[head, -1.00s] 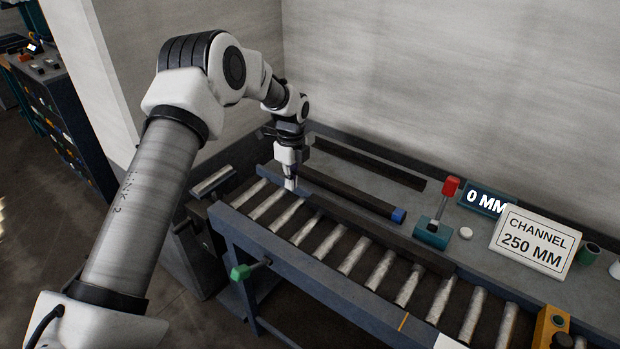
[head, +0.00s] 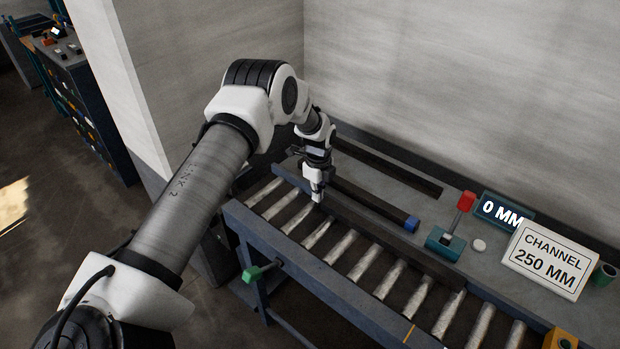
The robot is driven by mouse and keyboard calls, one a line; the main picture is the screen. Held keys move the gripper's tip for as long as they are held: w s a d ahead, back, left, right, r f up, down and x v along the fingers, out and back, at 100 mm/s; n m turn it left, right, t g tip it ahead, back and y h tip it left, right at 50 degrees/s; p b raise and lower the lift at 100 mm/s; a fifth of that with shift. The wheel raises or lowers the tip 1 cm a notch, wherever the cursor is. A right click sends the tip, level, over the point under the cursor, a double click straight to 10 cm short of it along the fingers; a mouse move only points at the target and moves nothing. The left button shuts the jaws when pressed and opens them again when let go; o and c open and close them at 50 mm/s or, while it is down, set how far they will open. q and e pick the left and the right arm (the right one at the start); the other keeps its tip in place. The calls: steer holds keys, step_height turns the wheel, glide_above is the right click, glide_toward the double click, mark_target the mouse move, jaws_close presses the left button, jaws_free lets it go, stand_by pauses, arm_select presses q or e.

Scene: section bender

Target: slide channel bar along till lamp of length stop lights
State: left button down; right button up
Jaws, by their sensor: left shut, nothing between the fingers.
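A long dark brown bar (head: 400,249), which looks like the channel bar, lies along the back of the rollers. My left gripper (head: 318,197) is shut and empty, pointing down at the bar's left end. I cannot tell whether its fingertips touch the bar. A display (head: 503,212) reads 0 MM. A sign (head: 546,258) reads CHANNEL 250 MM. A yellow block (head: 560,340) at the lower right edge is cut off, and I cannot tell whether it is the length stop. No lit lamp is clear to me. My right gripper is not in view.
Another dark bar with a blue end (head: 412,225) and a further dark bar (head: 390,170) lie on the bench behind. A teal base with a red-topped lever (head: 445,241) stands near a pale round button (head: 479,245). A green knob (head: 250,274) juts from the front.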

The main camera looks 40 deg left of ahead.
mark_target(364, 223)
arm_select(q)
steer(key=shift+s+d, duration=0.15)
steer(key=shift+d, duration=0.3)
steer(key=shift+w+a+f, duration=0.15)
steer(key=shift+w+f, duration=0.05)
steer(key=d, duration=0.5)
steer(key=s+d+b, duration=0.1)
steer(key=d, duration=0.4)
steer(key=d+b, duration=0.1)
steer(key=d, duration=0.4)
steer(key=shift+s+d+r, duration=0.15)
steer(key=shift+s+d, duration=0.05)
steer(key=shift+d, duration=0.05)
steer(key=shift+a, duration=0.1)
